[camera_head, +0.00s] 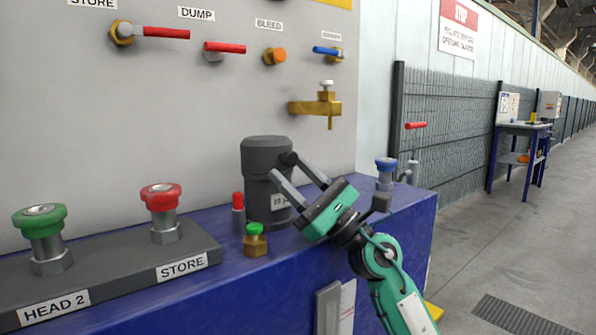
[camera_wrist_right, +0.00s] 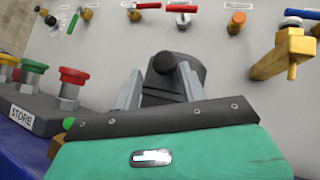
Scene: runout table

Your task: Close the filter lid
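The filter is a dark grey cylinder (camera_head: 262,185) with a wide cap-like lid (camera_head: 265,150) on top, standing on the blue bench against the grey panel. A black round knob (camera_head: 288,158) sticks out at the lid's right front; it also shows in the wrist view (camera_wrist_right: 163,63). I cannot tell whether the lid sits fully shut. My right gripper (camera_head: 282,164) is open, its fingers pointing up and left at the filter. In the wrist view its fingertips (camera_wrist_right: 159,70) lie either side of the knob with gaps; contact is not clear. My left gripper is out of view.
A brass valve with a green knob (camera_head: 255,240) and a red-capped fitting (camera_head: 238,214) stand close left of the filter. A blue-knobbed valve (camera_head: 386,172) stands to the right. Red STORE (camera_head: 161,200) and green HEAD 2 (camera_head: 40,225) knobs are farther left. A brass tap (camera_head: 316,106) juts from the panel above.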

